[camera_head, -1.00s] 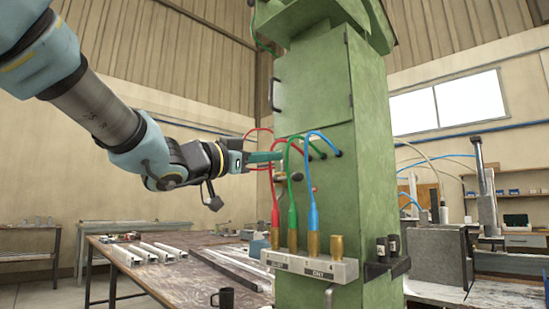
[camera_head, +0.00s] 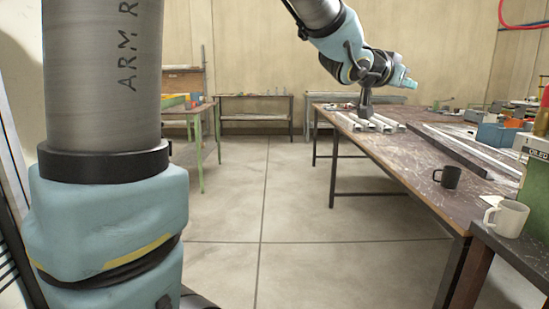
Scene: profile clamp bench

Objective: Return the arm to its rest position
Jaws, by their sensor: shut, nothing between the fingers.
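My arm (camera_head: 330,25) reaches in from the top of the view, with blue joints and a dark wrist. A large grey and blue arm link of mine (camera_head: 105,110) fills the left side.
The brown workbench (camera_head: 400,160) on the right carries metal profiles (camera_head: 385,122), a dark mug (camera_head: 447,177) and several boxes. A white mug (camera_head: 507,217) stands on a dark stand at the right front. Tables (camera_head: 255,97) line the back. The floor (camera_head: 270,200) in the middle is clear.

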